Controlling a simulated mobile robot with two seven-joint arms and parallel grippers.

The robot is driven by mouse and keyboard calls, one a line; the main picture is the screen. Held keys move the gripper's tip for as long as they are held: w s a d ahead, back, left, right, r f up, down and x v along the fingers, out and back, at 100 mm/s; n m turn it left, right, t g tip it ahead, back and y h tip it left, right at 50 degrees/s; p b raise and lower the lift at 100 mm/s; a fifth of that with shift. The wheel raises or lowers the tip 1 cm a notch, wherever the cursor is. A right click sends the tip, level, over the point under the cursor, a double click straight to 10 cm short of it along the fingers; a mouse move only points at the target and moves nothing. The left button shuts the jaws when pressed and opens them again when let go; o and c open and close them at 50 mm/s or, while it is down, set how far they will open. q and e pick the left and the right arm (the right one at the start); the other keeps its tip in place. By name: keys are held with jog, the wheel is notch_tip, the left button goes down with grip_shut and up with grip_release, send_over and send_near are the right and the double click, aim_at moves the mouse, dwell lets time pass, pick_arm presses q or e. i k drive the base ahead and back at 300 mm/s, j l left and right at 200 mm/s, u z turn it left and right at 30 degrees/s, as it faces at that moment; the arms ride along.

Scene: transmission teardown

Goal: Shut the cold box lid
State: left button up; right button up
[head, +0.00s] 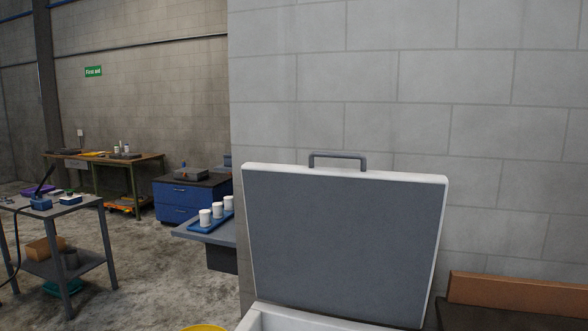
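The cold box lid (340,240) stands raised, close to upright, with its grey inner face toward me and a white rim around it. A grey handle (338,156) sticks up from its top edge. The cold box (290,320) shows only as a white rim at the bottom of the head view, below the lid. Its inside and body are cut off by the picture edge. Neither of my grippers shows in the head view.
A block wall (420,100) rises behind the lid. A brown box (515,292) is to the right. A blue tray with white cups (204,217) sits on a grey table to the left. A yellow round thing (203,328) shows at the bottom edge. Open floor (150,270) lies left.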

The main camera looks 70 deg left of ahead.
aim_at(363, 244)
jog(key=u, duration=1.95)
